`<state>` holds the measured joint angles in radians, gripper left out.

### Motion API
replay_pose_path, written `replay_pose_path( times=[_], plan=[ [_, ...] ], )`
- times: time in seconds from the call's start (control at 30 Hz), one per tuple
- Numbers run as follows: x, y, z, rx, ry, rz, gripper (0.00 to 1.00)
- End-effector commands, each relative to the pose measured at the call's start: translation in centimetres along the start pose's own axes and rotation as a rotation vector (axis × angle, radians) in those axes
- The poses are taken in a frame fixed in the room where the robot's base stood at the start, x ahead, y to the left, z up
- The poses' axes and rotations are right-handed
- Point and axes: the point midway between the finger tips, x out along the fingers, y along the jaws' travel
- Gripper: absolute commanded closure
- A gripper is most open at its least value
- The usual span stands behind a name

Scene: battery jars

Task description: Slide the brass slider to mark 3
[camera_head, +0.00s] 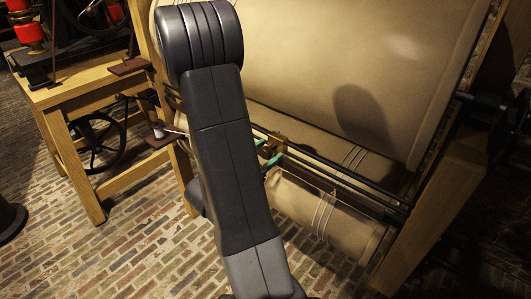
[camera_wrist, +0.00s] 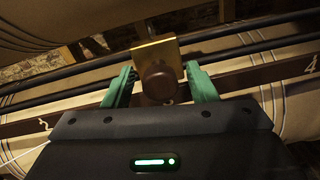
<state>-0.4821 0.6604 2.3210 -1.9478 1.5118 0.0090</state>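The brass slider (camera_wrist: 151,52) sits on dark rails, a square brass plate with a round brown knob (camera_wrist: 158,80) in front. In the head view the slider (camera_head: 278,142) is partly hidden by my arm and green fingers. My gripper (camera_wrist: 160,83) has its two green fingers apart, one on each side of the knob, with gaps between them and the knob. Their tips are close to the plate's side edges; I cannot tell whether they touch. A wooden scale strip (camera_wrist: 262,76) shows a 4 at the right and a partly hidden numeral at the left. Mark 3 is not clearly readable.
Dark rails (camera_head: 340,182) run across a wooden frame in front of large tan rolls (camera_head: 320,207). Thin cords wrap the lower roll. A wooden table (camera_head: 85,90) with red coils stands at the left. The brick floor is open at the lower left.

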Motion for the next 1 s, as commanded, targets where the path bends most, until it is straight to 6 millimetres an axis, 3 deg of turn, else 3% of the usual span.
replay_pose_path(
  times=[0.27, 1.0],
  plan=[
    [-0.7, 0.1, 0.0, 0.0, 0.001, 0.002, 0.48],
    [-8.6, 0.1, 0.0, 0.0, 0.001, 0.005, 0.48]
  ],
)
